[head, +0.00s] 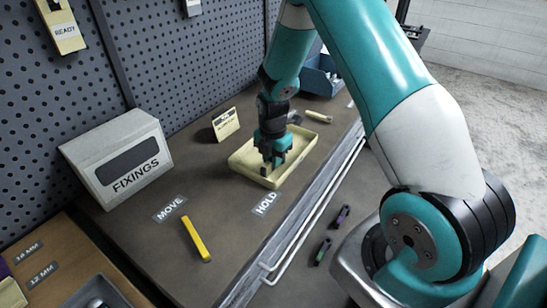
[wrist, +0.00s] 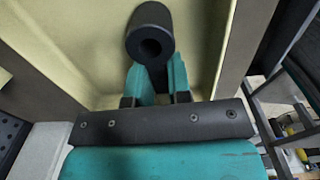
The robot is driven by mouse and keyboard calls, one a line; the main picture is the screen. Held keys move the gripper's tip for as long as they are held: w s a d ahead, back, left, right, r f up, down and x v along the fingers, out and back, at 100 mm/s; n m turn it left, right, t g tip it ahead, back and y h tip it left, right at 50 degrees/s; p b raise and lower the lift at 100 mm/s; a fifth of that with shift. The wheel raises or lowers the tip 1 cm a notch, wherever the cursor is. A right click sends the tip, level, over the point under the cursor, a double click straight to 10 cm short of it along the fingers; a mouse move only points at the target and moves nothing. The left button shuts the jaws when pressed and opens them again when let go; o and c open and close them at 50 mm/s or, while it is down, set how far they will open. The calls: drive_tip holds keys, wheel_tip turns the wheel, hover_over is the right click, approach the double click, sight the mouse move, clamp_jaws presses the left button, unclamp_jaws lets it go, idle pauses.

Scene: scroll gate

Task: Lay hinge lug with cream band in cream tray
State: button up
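The cream tray (head: 243,168) sits on the dark bench in the head view. My gripper (head: 271,163) points down inside its rim. In the wrist view the teal fingers (wrist: 157,84) are closed around the narrow dark part of a hinge lug (wrist: 150,36), whose round barrel with a hole sticks out past the fingertips. The lug is over the pale tray floor (wrist: 95,40); I cannot tell whether it touches it. A dark bit of the lug shows below the fingers in the head view (head: 267,170). No cream band is visible on it from here.
A FIXINGS box (head: 128,165) and a small cream sign (head: 225,124) stand left of the tray. A yellow bar (head: 196,239) lies near the MOVE label. A pale rod (head: 319,117) lies behind the tray. Dark pieces with purple (head: 341,217) and green (head: 323,252) bands lie beyond the front rail.

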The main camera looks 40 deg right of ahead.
drive_tip(key=o, duration=0.3)
wheel_tip(320, 180, up, 11)
drive_tip(key=b, duration=0.2)
drive_tip(key=s+a+r+m+y, duration=0.1)
drive_tip(key=s+a+r+m, duration=0.3)
drive_tip(key=a+r, duration=0.3)
drive_tip(key=s+a+r+m+y, duration=0.1)
drive_tip(key=s+a+r+m, duration=0.1)
drive_tip(key=s, duration=0.5)
drive_tip(key=s+a+r+m+y, duration=0.1)
drive_tip(key=s+a+r+m, duration=0.1)
drive_tip(key=s+a+m, duration=0.3)
drive_tip(key=s+a+r+m+y, duration=0.1)
drive_tip(key=s+a+r+m, duration=0.1)
drive_tip(key=s+a+m, duration=0.2)
drive_tip(key=shift+s+a, duration=0.85)
drive_tip(key=shift+s, duration=0.35)
drive_tip(key=shift+s+a, duration=0.85)
drive_tip(key=shift+s, duration=0.3)
